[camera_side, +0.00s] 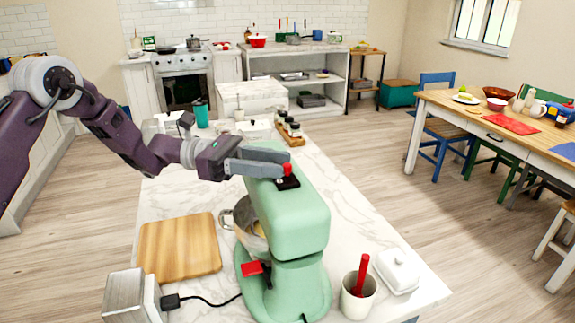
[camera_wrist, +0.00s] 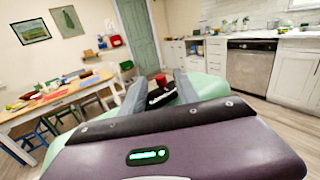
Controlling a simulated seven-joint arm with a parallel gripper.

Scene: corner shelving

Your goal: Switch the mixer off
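The mixer (camera_side: 292,222) is mint green and stands on the marble counter, with a metal bowl (camera_side: 246,228) under its head. On top of the head is a black switch plate (camera_side: 288,183) with a red knob (camera_side: 288,169). A red lever (camera_side: 252,268) sticks out low on its side. My gripper (camera_side: 285,162) is over the mixer head, fingers level, tips at the red knob. In the wrist view the knob (camera_wrist: 161,79) shows between the fingertips of my open gripper (camera_wrist: 158,85), with gaps on both sides. I cannot tell whether the fingers touch it or which way the switch is set.
A wooden board (camera_side: 180,248) lies left of the mixer, near a metal appliance (camera_side: 126,297) and a black cord. A white cup with a red handle (camera_side: 358,296) and a white butter dish (camera_side: 398,271) stand at right. Small jars (camera_side: 290,128) stand behind the mixer.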

